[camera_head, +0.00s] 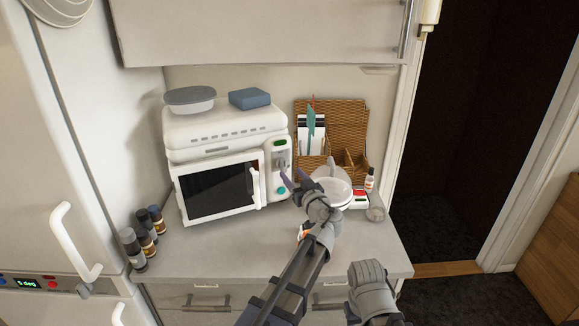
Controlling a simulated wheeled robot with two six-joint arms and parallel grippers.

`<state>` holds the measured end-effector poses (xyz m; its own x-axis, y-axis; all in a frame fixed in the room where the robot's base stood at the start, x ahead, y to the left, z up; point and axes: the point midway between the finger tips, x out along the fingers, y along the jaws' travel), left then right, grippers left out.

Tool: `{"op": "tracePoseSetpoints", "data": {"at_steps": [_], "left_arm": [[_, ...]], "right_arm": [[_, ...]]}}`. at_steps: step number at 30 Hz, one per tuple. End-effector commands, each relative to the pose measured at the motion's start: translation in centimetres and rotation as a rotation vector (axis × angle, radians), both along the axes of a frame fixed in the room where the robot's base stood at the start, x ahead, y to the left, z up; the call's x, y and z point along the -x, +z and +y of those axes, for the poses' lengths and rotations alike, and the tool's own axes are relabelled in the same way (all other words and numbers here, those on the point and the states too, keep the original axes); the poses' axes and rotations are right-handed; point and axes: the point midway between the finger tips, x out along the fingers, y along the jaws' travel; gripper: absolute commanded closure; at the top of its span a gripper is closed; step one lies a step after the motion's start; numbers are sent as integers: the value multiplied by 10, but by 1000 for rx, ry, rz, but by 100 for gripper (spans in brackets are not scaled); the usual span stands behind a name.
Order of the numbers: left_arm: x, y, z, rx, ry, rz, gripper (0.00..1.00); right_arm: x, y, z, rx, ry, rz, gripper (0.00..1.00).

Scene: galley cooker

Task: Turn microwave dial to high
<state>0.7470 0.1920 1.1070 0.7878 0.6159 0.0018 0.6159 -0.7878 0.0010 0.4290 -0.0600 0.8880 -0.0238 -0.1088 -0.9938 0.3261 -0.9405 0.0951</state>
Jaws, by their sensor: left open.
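The white microwave (225,160) stands on the counter with its dark-windowed door shut. Its narrow control panel on the right side has a small green display at the top, a grey dial (280,162) below it and a teal button (282,190) lower down. My left gripper (291,184) is open and empty, with its dark fingers in front of the lower part of the panel, below and right of the dial. I cannot tell whether a finger touches the panel. The dial's setting is too small to read. My right gripper is not visible; only a grey part of my arm shows at the bottom.
A wicker organiser (345,125), a white kettle-like vessel (333,187) and a small bottle (370,179) stand right. The front counter (220,249) is mostly clear.

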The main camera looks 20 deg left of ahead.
Motion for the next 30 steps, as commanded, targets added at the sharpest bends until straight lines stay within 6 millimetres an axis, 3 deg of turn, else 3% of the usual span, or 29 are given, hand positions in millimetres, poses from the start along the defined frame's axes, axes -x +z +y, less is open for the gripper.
{"op": "tracePoseSetpoints", "data": {"at_steps": [3, 10, 23, 30], "left_arm": [[-19, 0, 13, 1, 3, 1, 44], [-41, 0, 31, 0, 2, 1, 44], [-48, 0, 37, 0, 0, 1, 44], [-48, 0, 38, 0, 0, 1, 67]], "right_arm": [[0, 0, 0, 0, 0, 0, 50], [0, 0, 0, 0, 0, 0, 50], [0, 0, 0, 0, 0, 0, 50], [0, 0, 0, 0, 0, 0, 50]]}}
